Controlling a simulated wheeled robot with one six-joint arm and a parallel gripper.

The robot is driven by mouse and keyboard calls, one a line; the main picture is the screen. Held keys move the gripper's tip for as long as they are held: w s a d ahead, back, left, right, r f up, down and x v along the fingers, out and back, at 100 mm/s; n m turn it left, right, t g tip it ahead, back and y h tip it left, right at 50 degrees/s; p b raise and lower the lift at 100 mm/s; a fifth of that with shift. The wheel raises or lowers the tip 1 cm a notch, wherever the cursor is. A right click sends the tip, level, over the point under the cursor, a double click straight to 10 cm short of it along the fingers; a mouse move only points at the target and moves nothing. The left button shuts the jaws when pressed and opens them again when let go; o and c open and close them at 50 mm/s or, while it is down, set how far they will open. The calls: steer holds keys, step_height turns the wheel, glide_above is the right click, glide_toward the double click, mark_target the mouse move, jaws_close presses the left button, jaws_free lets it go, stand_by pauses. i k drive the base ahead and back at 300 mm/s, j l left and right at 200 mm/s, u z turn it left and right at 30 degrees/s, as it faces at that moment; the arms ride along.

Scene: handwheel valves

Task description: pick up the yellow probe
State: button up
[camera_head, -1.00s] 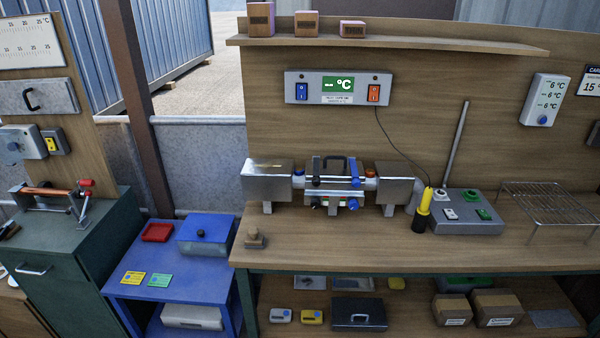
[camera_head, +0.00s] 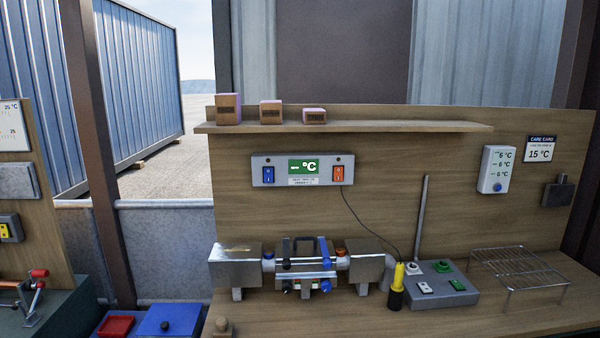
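The yellow probe (camera_head: 398,276) stands upright on the wooden workbench, right of centre. Its lower part is black, either its own base or a holder; I cannot tell which. A thin dark cable runs from its top up to the grey display panel (camera_head: 303,170) on the back board. The probe stands just left of a grey control box (camera_head: 437,284) and right of a metal apparatus (camera_head: 303,265) with blue knobs. My gripper is not in view.
A wire rack (camera_head: 516,266) stands on the bench at the right. A thin upright rod (camera_head: 422,218) rises behind the control box. A shelf (camera_head: 350,127) with small boxes runs above. The bench front (camera_head: 330,322) looks mostly clear.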

mark_target(396, 286)
steer(key=i+l, duration=0.15)
steer(key=i, duration=0.75)
steer(key=l+z, duration=0.05)
